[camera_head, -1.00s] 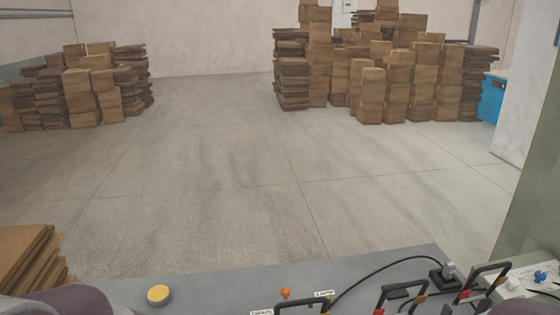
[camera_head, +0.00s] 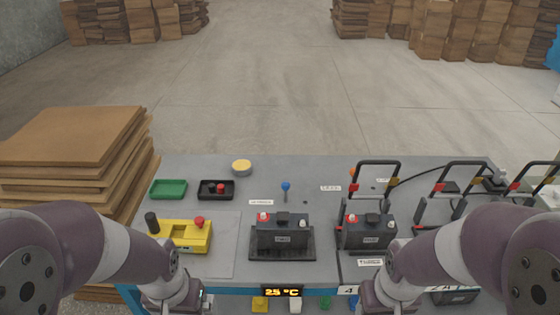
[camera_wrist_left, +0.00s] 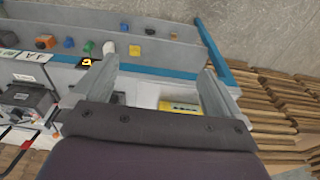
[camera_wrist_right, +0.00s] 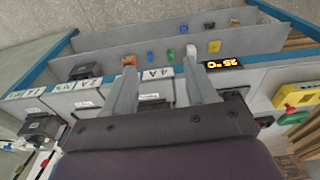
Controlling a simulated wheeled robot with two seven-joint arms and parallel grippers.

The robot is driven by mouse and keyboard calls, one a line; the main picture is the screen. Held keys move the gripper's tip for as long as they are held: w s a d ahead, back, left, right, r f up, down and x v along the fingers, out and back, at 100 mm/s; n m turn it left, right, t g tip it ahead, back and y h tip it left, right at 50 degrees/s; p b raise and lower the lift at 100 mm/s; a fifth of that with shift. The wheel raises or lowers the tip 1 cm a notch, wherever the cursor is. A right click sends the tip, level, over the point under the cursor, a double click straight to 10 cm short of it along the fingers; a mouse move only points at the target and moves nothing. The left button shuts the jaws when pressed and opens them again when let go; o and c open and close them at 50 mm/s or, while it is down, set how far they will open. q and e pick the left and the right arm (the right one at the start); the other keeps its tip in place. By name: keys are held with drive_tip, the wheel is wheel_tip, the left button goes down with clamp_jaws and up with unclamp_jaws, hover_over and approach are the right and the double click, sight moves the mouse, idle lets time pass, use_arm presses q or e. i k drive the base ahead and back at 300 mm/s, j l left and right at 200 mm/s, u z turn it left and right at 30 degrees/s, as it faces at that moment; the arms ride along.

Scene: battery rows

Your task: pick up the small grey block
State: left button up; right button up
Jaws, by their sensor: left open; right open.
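A small pale white-grey block (camera_head: 295,302) shows at the bottom of the head view, low at the table's near edge. It also shows in the left wrist view (camera_wrist_left: 108,48) and the right wrist view (camera_wrist_right: 191,50), in a row with coloured pieces; no plainly grey block stands out. My left gripper (camera_wrist_left: 160,66) is open and empty; the pale block appears near one fingertip, but the distance is unclear. My right gripper (camera_wrist_right: 161,68) is open and empty, with the pale block near a fingertip in the picture. The fingertips are hidden in the head view.
Stacked brown boards (camera_head: 70,137) stand left. A temperature display (camera_head: 284,292) reads 25 °C.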

sight(279, 230)
drive_tip(key=i+l+u, duration=0.1)
drive_tip(key=u, duration=0.3)
drive_tip(key=i+l+u, duration=0.1)
drive_tip(key=u, duration=0.35)
drive_tip(key=l+u, duration=0.25)
drive_tip(key=u, duration=0.15)
drive_tip(key=l+u, duration=0.25)
drive_tip(key=u, duration=0.15)
drive_tip(key=l, duration=0.35)
drive_tip(key=i, duration=0.05)
